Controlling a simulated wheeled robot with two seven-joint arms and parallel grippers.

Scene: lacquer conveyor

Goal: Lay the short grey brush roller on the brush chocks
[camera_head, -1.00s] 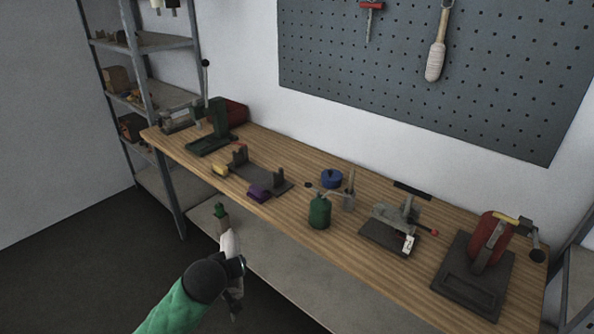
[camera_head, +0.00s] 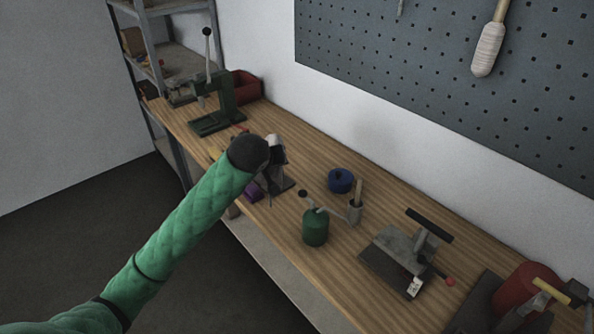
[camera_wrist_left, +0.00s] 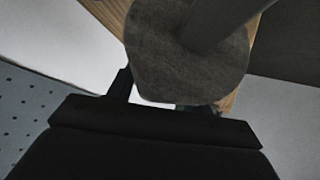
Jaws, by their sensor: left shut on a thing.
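In the left wrist view a rough grey roller (camera_wrist_left: 185,70) with a smooth dark shaft (camera_wrist_left: 218,18) fills the space in front of my gripper. It matches the short grey brush roller. My left gripper (camera_head: 275,172) is shut on it, above the back-left part of the bench. The fingertips are mostly hidden by the roller and by my wrist. The brush chocks (camera_head: 281,185) are largely hidden behind my left arm and hand; only part of their dark base shows. I cannot tell whether the roller touches them. My right gripper is in neither view.
A purple block (camera_head: 252,193) lies by the chocks. A green press (camera_head: 226,100) and red bin (camera_head: 244,86) stand beyond. A green can (camera_head: 315,228), blue tin (camera_head: 340,180) and grey clamp fixture (camera_head: 405,248) are to the right.

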